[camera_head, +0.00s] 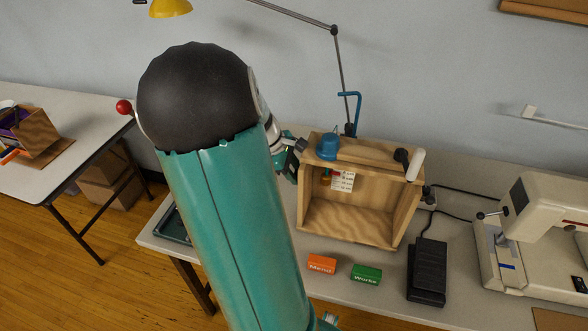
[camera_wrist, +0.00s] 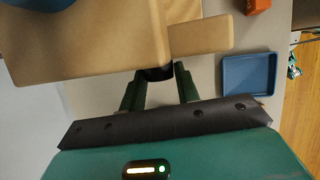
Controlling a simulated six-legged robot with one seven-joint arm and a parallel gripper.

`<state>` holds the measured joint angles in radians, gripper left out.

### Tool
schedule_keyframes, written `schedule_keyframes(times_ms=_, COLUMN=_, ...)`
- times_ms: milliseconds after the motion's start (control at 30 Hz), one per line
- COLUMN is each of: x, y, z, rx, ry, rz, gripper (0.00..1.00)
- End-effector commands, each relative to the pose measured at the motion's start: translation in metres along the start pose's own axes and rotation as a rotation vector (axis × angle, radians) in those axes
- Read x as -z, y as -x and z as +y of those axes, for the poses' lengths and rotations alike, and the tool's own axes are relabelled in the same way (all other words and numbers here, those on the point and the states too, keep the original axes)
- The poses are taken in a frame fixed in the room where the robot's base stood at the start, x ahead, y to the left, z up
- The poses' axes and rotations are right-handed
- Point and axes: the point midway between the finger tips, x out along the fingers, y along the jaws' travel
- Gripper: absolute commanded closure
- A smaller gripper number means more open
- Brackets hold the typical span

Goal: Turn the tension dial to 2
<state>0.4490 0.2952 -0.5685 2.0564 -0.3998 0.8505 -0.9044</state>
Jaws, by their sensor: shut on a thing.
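A wooden box (camera_head: 358,237) with an open front stands on the table in the head view; its top and side also show in the wrist view (camera_wrist: 90,40). My gripper (camera_head: 291,144) is at the box's upper left side. In the wrist view, the green fingers of my gripper (camera_wrist: 158,87) are shut on a dark round knob (camera_wrist: 156,74) at the box's side, which appears to be the tension dial. Its numbers and pointer are hidden. My arm covers part of the head view left of the box.
A blue thing (camera_head: 327,148) and a black knob (camera_head: 401,155) are on the box top. An orange block (camera_head: 321,264), a green block (camera_head: 366,273), a black pedal (camera_head: 427,270) and a sewing machine (camera_head: 535,235) are nearby. A blue tray (camera_wrist: 248,76) lies beside the box.

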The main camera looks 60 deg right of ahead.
Motion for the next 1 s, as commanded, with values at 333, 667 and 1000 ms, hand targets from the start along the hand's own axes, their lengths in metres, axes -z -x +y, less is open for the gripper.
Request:
schedule_keyframes(times_ms=333, x=0.003, y=0.000, z=-0.006, rx=-0.261, ry=-0.100, rz=-0.014, gripper=0.91)
schedule_keyframes(times_ms=667, x=0.004, y=-0.002, z=-0.009, rx=-0.478, ry=-0.192, rz=-0.030, gripper=0.91)
schedule_keyframes(times_ms=1000, x=0.004, y=-0.005, z=-0.012, rx=-0.702, ry=-0.290, rz=-0.049, gripper=0.91)
